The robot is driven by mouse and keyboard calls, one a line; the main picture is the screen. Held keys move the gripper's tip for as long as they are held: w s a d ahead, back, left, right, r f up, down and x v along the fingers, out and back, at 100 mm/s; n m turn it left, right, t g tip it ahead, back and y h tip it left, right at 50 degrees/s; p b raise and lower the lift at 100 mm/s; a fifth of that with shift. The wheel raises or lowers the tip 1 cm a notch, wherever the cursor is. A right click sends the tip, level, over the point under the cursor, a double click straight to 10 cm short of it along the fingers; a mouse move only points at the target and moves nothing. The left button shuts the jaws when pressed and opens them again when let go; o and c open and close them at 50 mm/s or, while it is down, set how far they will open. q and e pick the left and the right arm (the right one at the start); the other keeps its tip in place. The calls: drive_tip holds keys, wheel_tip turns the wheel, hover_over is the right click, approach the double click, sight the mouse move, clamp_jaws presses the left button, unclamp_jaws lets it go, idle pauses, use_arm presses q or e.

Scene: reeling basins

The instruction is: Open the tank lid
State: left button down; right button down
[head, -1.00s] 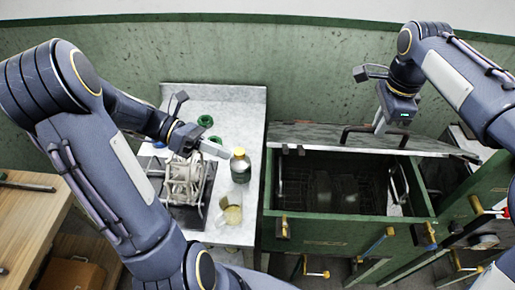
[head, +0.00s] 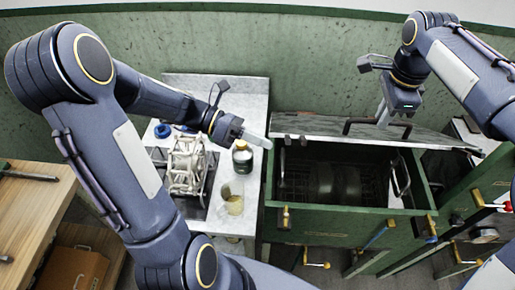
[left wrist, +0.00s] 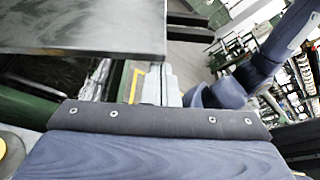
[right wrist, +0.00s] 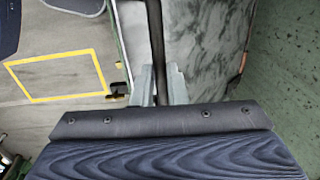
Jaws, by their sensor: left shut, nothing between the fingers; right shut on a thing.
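The grey tank lid (head: 440,138) is up and tilted at the back of the green tank (head: 345,226), whose dark inside shows. My right gripper (head: 383,116) is shut on the lid's black bar handle (head: 350,122). In the right wrist view the handle (right wrist: 156,50) runs between the fingers (right wrist: 158,88). My left gripper (head: 262,140) is shut and empty at the lid's left end, close to it; I cannot tell whether they touch. In the left wrist view a dark slab (left wrist: 85,25), likely the lid, hangs above the fingers (left wrist: 160,88).
A marble-topped table (head: 228,100) left of the tank holds a white reel (head: 187,165), a dark jar (head: 242,158) and a beaker (head: 232,196). The green wall (head: 300,70) is close behind. Brass-handled valves (head: 316,264) stick out at the tank's front.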

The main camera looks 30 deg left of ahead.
drive_tip(key=shift+w+a+f, duration=0.1)
drive_tip(key=shift+w+f, duration=0.05)
drive_tip(key=shift+f, duration=0.15)
use_arm(q)
drive_tip(key=shift+w+a+r, duration=0.25)
drive_tip(key=shift+w+r, duration=0.2)
drive_tip(key=shift+w+a+r, duration=0.2)
drive_tip(key=shift+w+r, duration=0.25)
use_arm(e)
drive_tip(key=shift+w+a+f, duration=0.1)
drive_tip(key=shift+f, duration=0.05)
drive_tip(key=c, duration=1.8)
unclamp_jaws()
drive_tip(key=o, duration=0.3)
drive_tip(key=shift+w, duration=0.15)
use_arm(q)
drive_tip(key=shift+w, duration=0.15)
use_arm(e)
drive_tip(key=shift+o, duration=0.2)
drive_tip(key=shift+r, duration=0.25)
